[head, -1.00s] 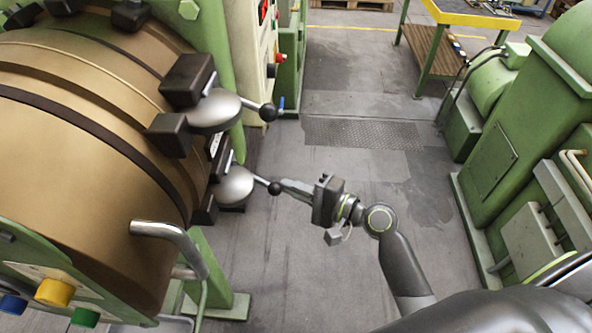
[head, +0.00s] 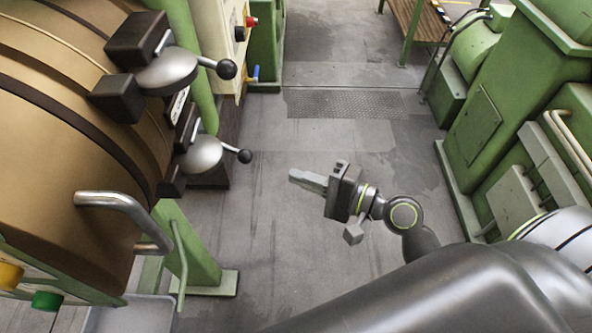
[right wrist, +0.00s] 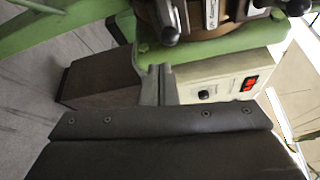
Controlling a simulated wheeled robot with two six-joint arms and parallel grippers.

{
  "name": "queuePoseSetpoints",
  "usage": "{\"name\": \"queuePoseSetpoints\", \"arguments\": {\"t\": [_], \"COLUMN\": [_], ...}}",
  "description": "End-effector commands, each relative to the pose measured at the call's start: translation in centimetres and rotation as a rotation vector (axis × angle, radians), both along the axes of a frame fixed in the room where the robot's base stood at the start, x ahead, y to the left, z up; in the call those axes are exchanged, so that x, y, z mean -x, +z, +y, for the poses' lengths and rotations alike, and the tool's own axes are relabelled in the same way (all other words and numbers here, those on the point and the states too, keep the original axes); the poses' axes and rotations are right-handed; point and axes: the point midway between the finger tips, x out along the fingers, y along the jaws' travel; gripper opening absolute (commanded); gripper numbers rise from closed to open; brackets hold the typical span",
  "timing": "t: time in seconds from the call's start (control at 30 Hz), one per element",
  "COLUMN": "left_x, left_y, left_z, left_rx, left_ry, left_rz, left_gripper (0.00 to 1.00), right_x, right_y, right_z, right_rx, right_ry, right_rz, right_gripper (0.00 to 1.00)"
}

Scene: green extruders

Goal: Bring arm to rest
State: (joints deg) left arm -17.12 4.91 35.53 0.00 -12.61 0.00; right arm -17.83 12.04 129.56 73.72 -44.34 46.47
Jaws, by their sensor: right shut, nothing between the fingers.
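My right gripper (head: 294,175) is in the middle of the head view, over the grey floor. Its fingers are shut with nothing between them, and they point left toward the extruder. A gap separates the fingertips from the lower lever knob (head: 245,156). In the right wrist view, the shut fingers (right wrist: 157,70) show in front of a cream panel with a red switch. My right arm (head: 450,290) comes in from the lower right. My left gripper is not in view.
A large brown extruder barrel (head: 60,130) fills the left, with an upper lever knob (head: 227,68) and a metal handle (head: 125,205) sticking out. A green machine (head: 490,120) stands on the right. The floor (head: 330,140) between them is clear.

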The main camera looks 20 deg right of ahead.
Motion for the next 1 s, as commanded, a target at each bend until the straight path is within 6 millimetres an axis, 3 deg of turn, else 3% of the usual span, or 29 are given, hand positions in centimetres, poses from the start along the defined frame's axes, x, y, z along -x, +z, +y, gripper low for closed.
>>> {"name": "queuePoseSetpoints", "arguments": {"t": [0.13,0.53,0.67,0.77,0.9,1.0], "left_x": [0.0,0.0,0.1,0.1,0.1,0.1], "left_y": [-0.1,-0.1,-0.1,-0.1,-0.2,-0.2], "left_z": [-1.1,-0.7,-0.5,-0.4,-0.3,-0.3], "left_rx": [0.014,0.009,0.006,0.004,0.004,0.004], "left_ry": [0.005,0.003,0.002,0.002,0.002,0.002], "left_rz": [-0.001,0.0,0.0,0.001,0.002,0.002], "left_gripper": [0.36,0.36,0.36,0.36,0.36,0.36], "right_x": [0.1,0.1,-0.4,-1.6,-2.7,-2.2], "right_y": [0.0,0.0,-1.5,-5.3,-14.0,-20.6], "right_z": [0.0,0.0,-0.5,-1.8,-4.8,-7.0], "right_rx": [-0.001,0.0,0.026,0.099,0.289,0.449], "right_ry": [0.0,0.0,-0.022,-0.078,-0.168,-0.206], "right_rz": [0.001,0.0,0.017,0.056,0.146,0.216], "right_gripper": [0.0,0.0,0.0,0.0,0.0,0.0]}}
